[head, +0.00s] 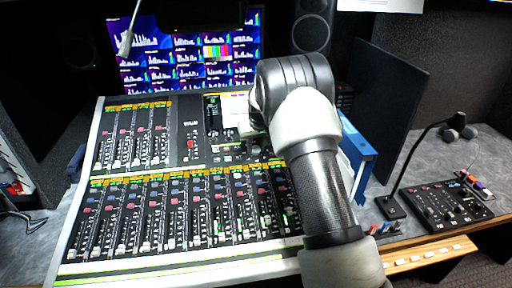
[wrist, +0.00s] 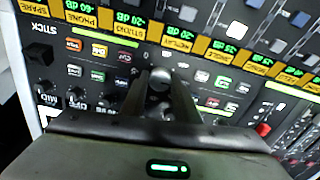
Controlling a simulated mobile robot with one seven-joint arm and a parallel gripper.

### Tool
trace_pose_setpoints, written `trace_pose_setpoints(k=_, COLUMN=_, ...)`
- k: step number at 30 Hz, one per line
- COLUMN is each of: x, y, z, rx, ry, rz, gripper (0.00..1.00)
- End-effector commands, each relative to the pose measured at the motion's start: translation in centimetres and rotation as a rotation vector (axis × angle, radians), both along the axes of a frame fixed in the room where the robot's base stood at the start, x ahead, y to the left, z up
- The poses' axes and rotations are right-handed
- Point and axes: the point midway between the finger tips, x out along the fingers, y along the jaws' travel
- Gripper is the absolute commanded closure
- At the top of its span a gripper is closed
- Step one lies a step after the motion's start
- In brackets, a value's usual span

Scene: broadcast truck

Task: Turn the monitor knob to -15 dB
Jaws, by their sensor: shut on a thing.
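A round grey knob (wrist: 159,80) stands between the two fingertips of my gripper (wrist: 160,90) in the wrist view. The fingers touch it from both sides, one on the left and one on the right, and are shut on it. I take it as the monitor knob; the fingers hide most of the scale around it. A "0" mark shows just above the knob, and I cannot read its setting. In the head view my arm reaches over the right part of the mixing console (head: 100,140) and hides the knob.
Orange labels with green dB readouts (wrist: 130,20) and lit buttons (wrist: 98,49) surround the knob. Small knobs (wrist: 76,95) sit at the left, and a red fader cap (wrist: 263,130) at the right. A blue binder (head: 357,150), gooseneck microphone (head: 405,185) and black control box (head: 447,205) stand right of the console.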

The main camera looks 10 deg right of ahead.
Motion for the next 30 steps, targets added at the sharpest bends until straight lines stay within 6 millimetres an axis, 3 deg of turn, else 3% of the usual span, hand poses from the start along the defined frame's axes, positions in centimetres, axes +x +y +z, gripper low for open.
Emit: trace_pose_setpoints(k=30, x=-0.01, y=-0.01, z=0.11, rx=0.342, ry=0.0, rz=-0.808, gripper=0.95)
